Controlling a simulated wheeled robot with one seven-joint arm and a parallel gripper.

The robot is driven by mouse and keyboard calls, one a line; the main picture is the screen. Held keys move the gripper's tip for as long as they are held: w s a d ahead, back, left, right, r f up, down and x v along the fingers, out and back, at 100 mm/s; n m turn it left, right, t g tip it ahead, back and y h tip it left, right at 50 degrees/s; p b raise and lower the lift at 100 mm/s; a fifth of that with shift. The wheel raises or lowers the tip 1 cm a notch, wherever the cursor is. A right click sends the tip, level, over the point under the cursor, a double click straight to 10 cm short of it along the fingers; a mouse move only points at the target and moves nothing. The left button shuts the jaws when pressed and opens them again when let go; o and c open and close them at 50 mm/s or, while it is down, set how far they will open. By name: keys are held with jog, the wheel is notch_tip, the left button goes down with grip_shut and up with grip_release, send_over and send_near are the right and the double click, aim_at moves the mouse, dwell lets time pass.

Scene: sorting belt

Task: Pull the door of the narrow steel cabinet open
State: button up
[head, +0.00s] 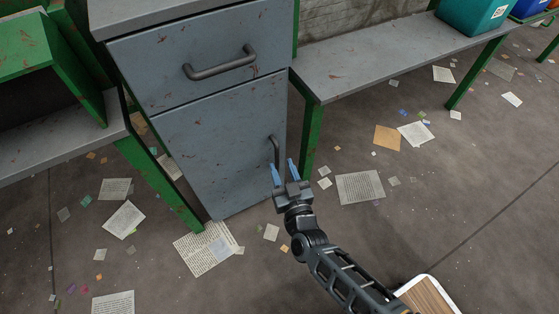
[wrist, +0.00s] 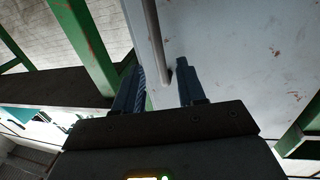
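The narrow steel cabinet is grey with rust specks. Its door (head: 205,150) sits below a drawer (head: 170,65) and looks shut. The door's upright dark bar handle (head: 274,146) is near its right edge. My gripper (head: 283,164) is open at the handle's lower end, with two blue fingers pointing at the door. In the wrist view, my gripper (wrist: 158,66) has one finger on each side of the handle (wrist: 153,35), with gaps visible. Whether either finger touches the handle or door is unclear. The door's face (wrist: 235,50) fills the right of that view.
A grey bench (head: 390,65) with green legs stands right of the cabinet, one leg (head: 312,135) close to the handle side. Another green-legged bench (head: 60,140) stands left. Papers (head: 360,187) litter the floor; the floor before the door is otherwise open.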

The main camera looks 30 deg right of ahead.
aim_at(278, 157)
jog(key=shift+w+d+b, duration=0.2)
jog(key=shift+w, duration=0.75)
jog(key=shift+w+d+b, duration=0.2)
jog(key=shift+w, duration=0.7)
jog(key=shift+c, duration=0.4)
grip_shut()
